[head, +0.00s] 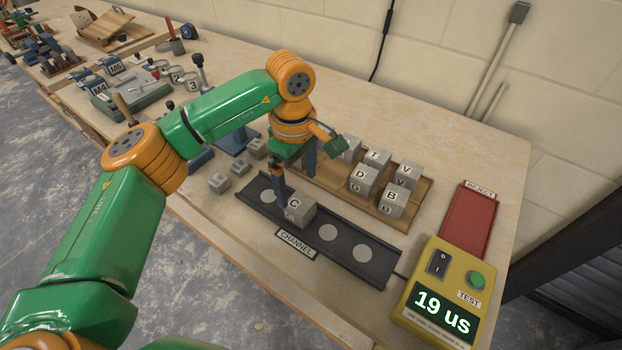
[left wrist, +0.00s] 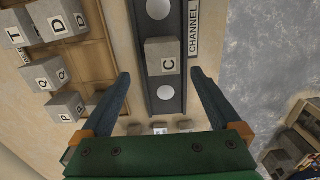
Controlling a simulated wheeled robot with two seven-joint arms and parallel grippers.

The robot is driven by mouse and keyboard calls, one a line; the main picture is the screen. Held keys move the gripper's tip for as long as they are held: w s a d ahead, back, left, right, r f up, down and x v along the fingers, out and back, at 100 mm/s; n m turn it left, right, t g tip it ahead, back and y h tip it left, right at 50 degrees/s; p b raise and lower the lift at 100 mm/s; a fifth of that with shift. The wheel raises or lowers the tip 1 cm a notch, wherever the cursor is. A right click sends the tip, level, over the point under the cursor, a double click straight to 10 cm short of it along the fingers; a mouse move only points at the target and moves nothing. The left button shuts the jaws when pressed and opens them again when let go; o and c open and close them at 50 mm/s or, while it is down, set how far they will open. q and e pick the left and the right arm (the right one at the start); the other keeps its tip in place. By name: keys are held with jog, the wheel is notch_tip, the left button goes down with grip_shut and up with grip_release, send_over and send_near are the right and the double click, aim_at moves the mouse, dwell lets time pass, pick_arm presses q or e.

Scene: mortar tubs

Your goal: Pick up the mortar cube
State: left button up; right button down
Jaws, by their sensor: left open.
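The grey mortar cube marked C (head: 301,209) sits on the black channel tray (head: 378,270), over one of its round pale spots. In the left wrist view the cube (left wrist: 162,57) lies between the lines of my two fingers, just beyond the tips. My left gripper (head: 295,187) is open and empty, with its fingers pointing down at the channel near the cube. It also shows in the left wrist view (left wrist: 160,76), one finger on each side of the channel. I cannot tell the exact height of the tips. My right gripper is not in view.
A wooden tray (head: 418,212) with several lettered cubes stands behind the channel. A yellow tester (head: 425,262) reading "19 us" and a red REJECT tray (head: 470,222) are at the right. Small cubes (head: 219,183) lie left of the channel. The bench front is clear.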

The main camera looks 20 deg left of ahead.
aim_at(300, 202)
pick_arm(q)
jog(key=shift+w+a+f, duration=0.1)
jog(key=shift+w+f, duration=0.05)
jog(key=shift+w, duration=0.3)
jog(key=s+f+p, duration=0.2)
jog(key=shift+s+d+f+p, duration=0.2)
jog(key=shift+d+f+p, duration=0.15)
jog(key=shift+f+p, duration=0.05)
notch_tip(300, 202, down, 3)
jog(key=shift+w+r, duration=0.1)
jog(key=shift+w+f, duration=0.3)
jog(key=shift+w, duration=0.05)
jog(key=shift+s+r, duration=0.1)
jog(key=shift+s, duration=0.1)
jog(key=c, duration=0.9)
jog(key=shift+w, duration=0.1)
grip_shut()
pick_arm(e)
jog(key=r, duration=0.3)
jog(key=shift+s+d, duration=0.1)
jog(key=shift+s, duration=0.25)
